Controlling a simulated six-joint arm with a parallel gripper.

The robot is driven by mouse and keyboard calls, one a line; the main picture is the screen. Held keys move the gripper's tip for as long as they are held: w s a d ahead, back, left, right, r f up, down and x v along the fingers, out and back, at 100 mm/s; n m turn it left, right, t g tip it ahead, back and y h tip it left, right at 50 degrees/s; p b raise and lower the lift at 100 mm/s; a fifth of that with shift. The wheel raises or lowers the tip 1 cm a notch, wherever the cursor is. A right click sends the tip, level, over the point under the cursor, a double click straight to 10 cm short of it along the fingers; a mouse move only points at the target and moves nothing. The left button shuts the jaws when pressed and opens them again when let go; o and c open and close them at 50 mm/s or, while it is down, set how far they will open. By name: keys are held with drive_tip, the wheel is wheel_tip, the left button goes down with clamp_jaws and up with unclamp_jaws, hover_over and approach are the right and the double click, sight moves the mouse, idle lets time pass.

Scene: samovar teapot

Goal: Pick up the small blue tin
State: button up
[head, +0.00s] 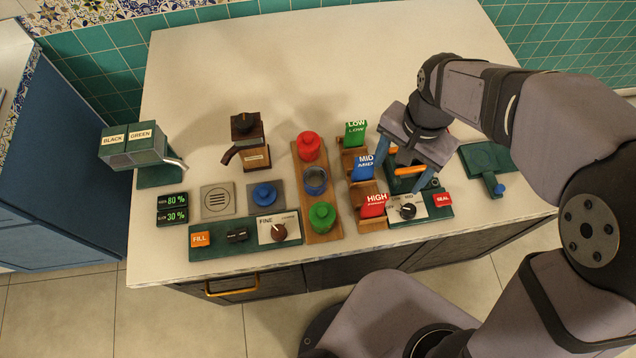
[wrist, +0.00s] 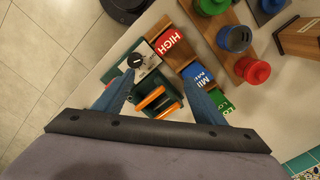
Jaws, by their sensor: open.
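The small blue tin (head: 316,180) stands upright in the middle of a wooden rack (head: 307,154), between a red tin (head: 309,146) and a green tin (head: 322,216). It has no knob on top, unlike those two. In the wrist view the blue tin (wrist: 233,39) is at the upper right, outside the span of the fingers. My gripper (head: 407,152) is open and empty, above a green device with orange bars (wrist: 155,100). It is right of the tin in the head view, with the colored blocks between. The tin's lower part is hidden.
Blocks labelled LOW (head: 356,131), MID (head: 363,167) and HIGH (head: 373,205) stand on wooden steps. A blue knobbed piece (head: 264,194) sits on a grey pad left of the rack. A brown grinder (head: 247,140) stands behind. The table's back is clear.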

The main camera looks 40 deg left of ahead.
drive_tip(key=n+b, duration=0.1)
drive_tip(key=b, duration=0.1)
hover_over(315, 179)
drive_tip(key=s, duration=0.2)
wheel_tip(315, 179, down, 4)
drive_tip(key=shift+w+d+f+p, duration=0.1)
drive_tip(key=shift+d+f+p, duration=0.15)
drive_tip(key=shift+f, duration=1)
drive_tip(key=shift+w+d+f+p, duration=0.1)
drive_tip(key=shift+f+p, duration=0.25)
drive_tip(key=shift+f, duration=0.95)
drive_tip(key=shift+w+d+f+p, duration=0.1)
drive_tip(key=shift+d+f+p, duration=0.15)
drive_tip(key=shift+f, duration=1)
drive_tip(key=shift+c, duration=0.6)
drive_tip(key=c, duration=1)
